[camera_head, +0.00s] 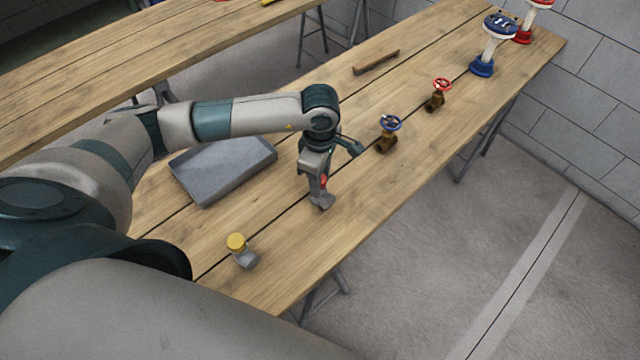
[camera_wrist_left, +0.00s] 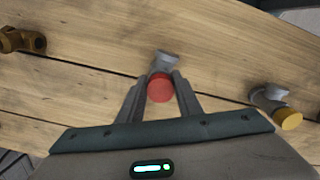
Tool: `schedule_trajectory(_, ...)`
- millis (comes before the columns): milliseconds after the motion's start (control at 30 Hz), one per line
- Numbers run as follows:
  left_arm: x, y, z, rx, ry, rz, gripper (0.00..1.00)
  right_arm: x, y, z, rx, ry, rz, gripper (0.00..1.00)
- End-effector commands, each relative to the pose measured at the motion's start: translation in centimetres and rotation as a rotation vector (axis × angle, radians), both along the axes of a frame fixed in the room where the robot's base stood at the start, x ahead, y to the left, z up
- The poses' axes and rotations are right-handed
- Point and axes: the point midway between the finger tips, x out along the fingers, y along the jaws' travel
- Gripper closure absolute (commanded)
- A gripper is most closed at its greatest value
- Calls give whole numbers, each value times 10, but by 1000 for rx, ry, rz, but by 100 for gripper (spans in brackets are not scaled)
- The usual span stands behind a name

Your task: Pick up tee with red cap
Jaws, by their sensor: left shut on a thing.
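The tee with red cap (camera_wrist_left: 161,88) sits between the fingers of my left gripper (camera_wrist_left: 160,92) in the left wrist view. Its red cap faces the camera and its grey body shows beyond the fingertips. In the head view the tee (camera_head: 322,200) is at the lower end of my left gripper (camera_head: 320,188), partly hidden by the fingers. The gripper is shut on it, pointing down at the table. I cannot tell whether the tee touches the wood. My right gripper is not in view.
A yellow-capped tee (camera_head: 240,250) stands nearer on the wooden table (camera_head: 400,160). A grey tray (camera_head: 222,165) lies left of the gripper. A blue-wheeled valve (camera_head: 388,135) and a red-wheeled valve (camera_head: 437,95) stand to the right.

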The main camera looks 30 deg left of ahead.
Motion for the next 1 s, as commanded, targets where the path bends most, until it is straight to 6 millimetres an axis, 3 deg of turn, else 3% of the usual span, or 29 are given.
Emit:
schedule_trajectory(267,2,0,18,-1,-6,-2,100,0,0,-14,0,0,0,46)
schedule_trajectory(400,2,-2,40,-1,-8,-3,100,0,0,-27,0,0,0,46)
schedule_trajectory(800,-2,-79,84,-4,-5,-6,100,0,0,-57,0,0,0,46)
schedule_trajectory(1000,-3,-105,100,-2,-4,-3,100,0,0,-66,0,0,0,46)
